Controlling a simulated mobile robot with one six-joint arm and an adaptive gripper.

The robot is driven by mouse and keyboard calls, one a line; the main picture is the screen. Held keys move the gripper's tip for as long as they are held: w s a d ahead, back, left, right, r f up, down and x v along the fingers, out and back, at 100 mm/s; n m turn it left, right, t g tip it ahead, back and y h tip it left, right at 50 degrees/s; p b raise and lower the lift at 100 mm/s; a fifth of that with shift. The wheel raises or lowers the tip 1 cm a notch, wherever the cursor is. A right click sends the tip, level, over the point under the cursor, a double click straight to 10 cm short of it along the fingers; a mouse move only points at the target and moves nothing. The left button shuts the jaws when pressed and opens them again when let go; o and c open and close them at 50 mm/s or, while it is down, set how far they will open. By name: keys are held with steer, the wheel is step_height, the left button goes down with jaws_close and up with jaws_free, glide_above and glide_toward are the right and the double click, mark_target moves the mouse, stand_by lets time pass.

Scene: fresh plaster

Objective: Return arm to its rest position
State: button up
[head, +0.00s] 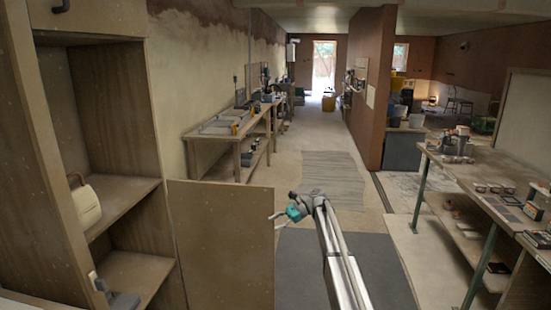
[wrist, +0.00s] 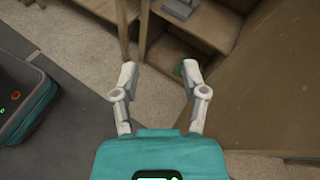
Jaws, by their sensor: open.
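My arm (head: 335,255) reaches forward from the lower right of the head view. My gripper (head: 277,215) is at its far end, beside the open cabinet door (head: 222,240) and to its right. In the wrist view the two pale fingers of my gripper (wrist: 160,70) stand wide apart, with nothing between them. Beyond the fingertips lie the floor and the lower shelves of a wooden cabinet (wrist: 192,50). A small green thing beside the right fingertip is mostly hidden.
The wooden cabinet (head: 110,190) at left holds a cream rounded object (head: 84,206) on a shelf. A workbench (head: 232,137) stands beyond. A table (head: 470,180) with several small items stands at right. The floor between, with a grey mat (head: 335,165), is clear.

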steer(key=s+d+f+n+t+h+b, duration=0.2)
steer(key=s+d+f+n+h+b, duration=0.35)
steer(key=s+f, duration=0.7)
steer(key=s+d+f+n+t+h+b, duration=0.1)
steer(key=s+d+f+n+h+b, duration=0.15)
steer(key=s+d+f+b, duration=0.7)
steer(key=s+d+f+n+t+h+b, duration=0.25)
steer(key=s+f+h+b, duration=0.25)
steer(key=s+f+b, duration=0.8)
step_height(320, 180, up, 34)
steer(key=s+p, duration=0.2)
steer(key=p, duration=3.8)
steer(key=shift+a+f+n+p, duration=0.15)
steer(key=shift+a+n+p, duration=0.2)
steer(key=shift+a, duration=0.1)
steer(key=shift+g, duration=0.25)
